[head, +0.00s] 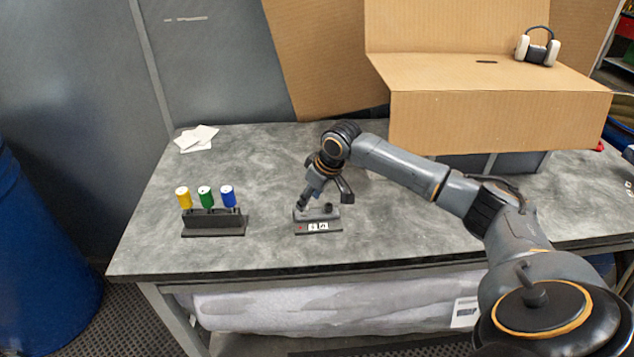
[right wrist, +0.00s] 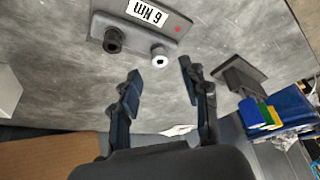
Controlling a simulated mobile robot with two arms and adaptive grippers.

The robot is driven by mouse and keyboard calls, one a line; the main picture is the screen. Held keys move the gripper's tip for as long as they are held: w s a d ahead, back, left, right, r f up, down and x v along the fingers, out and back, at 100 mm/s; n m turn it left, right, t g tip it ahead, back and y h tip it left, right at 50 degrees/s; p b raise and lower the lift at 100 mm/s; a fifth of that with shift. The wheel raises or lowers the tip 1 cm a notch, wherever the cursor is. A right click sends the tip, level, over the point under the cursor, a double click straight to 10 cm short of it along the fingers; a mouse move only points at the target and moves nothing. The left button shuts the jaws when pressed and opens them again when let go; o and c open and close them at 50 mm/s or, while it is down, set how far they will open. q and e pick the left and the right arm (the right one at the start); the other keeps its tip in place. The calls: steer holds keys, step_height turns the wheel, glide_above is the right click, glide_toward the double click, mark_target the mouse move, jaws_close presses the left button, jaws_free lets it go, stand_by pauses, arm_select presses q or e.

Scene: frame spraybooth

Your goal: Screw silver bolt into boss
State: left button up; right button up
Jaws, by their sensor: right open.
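A dark grey block (head: 318,226) with a "6 Nm" label sits on the table, in the middle of the head view. In the right wrist view the block (right wrist: 137,28) carries a black cylinder (right wrist: 113,40) and a silver bolt head (right wrist: 159,56) with a dark socket. Whether the bolt is seated in its boss is hidden. My right gripper (head: 322,190) is just above the block. In the right wrist view its fingers (right wrist: 158,72) are apart and empty, with the bolt head showing between and beyond their tips. My left gripper is not in view.
A dark rack (head: 214,226) left of the block holds a yellow (head: 183,197), a green (head: 206,196) and a blue (head: 228,195) handled tool. White papers (head: 196,138) lie behind. A large cardboard box (head: 490,115) stands at back right. The table between rack and block is clear.

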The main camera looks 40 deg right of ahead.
mark_target(306, 211)
steer(key=shift+x, duration=2.05)
steer(key=shift+c, duration=0.2)
jaws_close()
steer(key=c, duration=0.7)
jaws_free()
jaws_close()
steer(key=shift+r+p, duration=0.15)
steer(key=shift+p, duration=0.35)
steer(key=m+p, duration=0.1)
steer(key=p, duration=0.1)
steer(key=m+h+p, duration=0.1)
steer(key=m+p, duration=0.1)
steer(key=p, duration=0.1)
steer(key=shift+a+r+m, duration=0.1)
steer(key=shift+a+m, duration=0.1)
steer(key=shift+m, duration=0.1)
steer(key=shift+m+h+p, duration=0.4)
steer(key=shift+f, duration=0.25)
